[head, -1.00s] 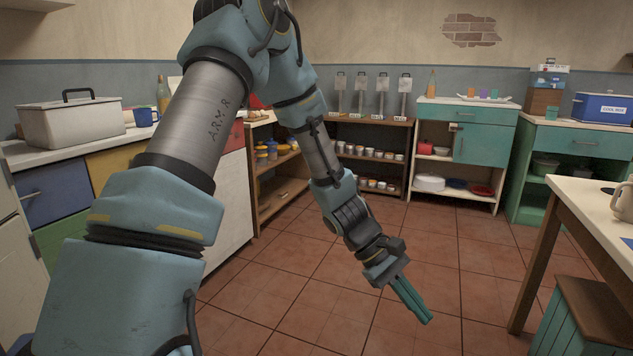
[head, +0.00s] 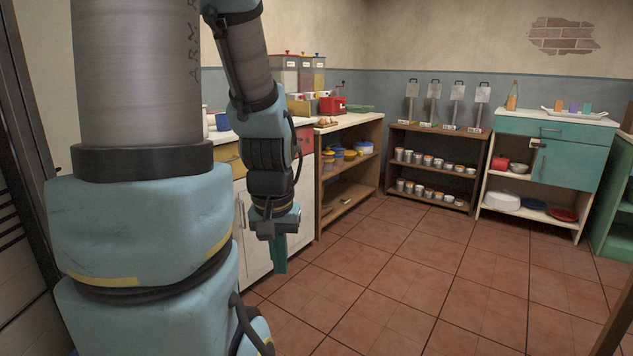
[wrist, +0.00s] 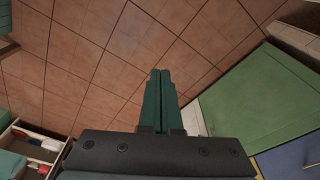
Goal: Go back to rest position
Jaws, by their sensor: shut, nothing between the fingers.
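My gripper (head: 279,262) hangs below my bent arm in the left half of the head view, pointing down in front of the white cabinet front. Its teal fingers (wrist: 160,88) are shut together and hold nothing. In the wrist view they point out over the bare tiled floor.
Free tiled floor (head: 400,280) lies to the right. A wooden shelf unit (head: 350,185) stands beside the white cabinet (head: 305,190). Behind are a low shelf (head: 432,180) with cups and a teal cabinet (head: 570,160). In the wrist view, a green panel (wrist: 250,100) is at right.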

